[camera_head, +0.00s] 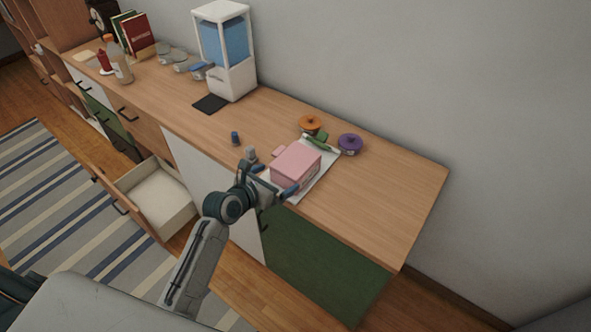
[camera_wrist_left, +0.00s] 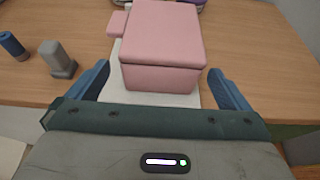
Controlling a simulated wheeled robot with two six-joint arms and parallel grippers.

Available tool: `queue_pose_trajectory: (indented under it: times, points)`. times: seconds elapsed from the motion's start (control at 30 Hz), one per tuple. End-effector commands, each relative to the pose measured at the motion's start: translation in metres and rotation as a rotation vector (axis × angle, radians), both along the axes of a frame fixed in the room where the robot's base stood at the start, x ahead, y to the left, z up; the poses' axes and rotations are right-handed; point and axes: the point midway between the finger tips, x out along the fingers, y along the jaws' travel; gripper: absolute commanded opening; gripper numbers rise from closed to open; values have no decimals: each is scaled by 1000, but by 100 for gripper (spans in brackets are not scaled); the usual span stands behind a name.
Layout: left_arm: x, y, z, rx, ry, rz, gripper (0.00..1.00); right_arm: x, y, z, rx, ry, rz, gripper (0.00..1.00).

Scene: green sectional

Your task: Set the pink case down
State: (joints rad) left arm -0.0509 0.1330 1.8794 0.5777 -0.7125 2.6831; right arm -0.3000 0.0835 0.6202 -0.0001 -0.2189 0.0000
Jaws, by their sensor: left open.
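The pink case (camera_head: 296,165) sits on a white board (camera_head: 322,168) on the wooden counter. In the left wrist view the pink case (camera_wrist_left: 163,50) stands upright between and just beyond my left gripper's spread fingers. My left gripper (camera_head: 275,187) is open, with a finger to each side of the case's near end; gaps show between the fingers and the case. It also shows in the left wrist view (camera_wrist_left: 168,92). The case's far side and underside are hidden. My right gripper is in neither view.
A small blue item (camera_head: 235,138) and a grey one (camera_head: 251,154) stand left of the case. Orange (camera_head: 310,124) and purple (camera_head: 350,143) lidded pots stand behind it. A white and blue dispenser (camera_head: 226,55) is farther left. A drawer (camera_head: 157,196) hangs open below. The counter's right end is clear.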

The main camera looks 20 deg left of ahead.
Motion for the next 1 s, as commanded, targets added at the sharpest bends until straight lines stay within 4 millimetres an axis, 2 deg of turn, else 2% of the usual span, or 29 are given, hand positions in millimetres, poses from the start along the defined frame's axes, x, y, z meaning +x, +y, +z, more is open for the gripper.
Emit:
queue_pose_trajectory:
  times: [0.1,0.27,0.6,0.9,0.93,1.0]
  points:
    - [16,-5,-6,-1,0,1,100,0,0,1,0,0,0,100]
    - [25,-9,-11,2,0,-1,100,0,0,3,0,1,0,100]
    - [62,-25,-26,2,0,1,100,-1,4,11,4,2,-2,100]
    - [67,-27,-29,5,0,0,100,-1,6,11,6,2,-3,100]
    - [67,-27,-29,5,0,0,98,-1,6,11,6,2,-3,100]
    - [67,-27,-29,5,0,0,84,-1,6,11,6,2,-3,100]
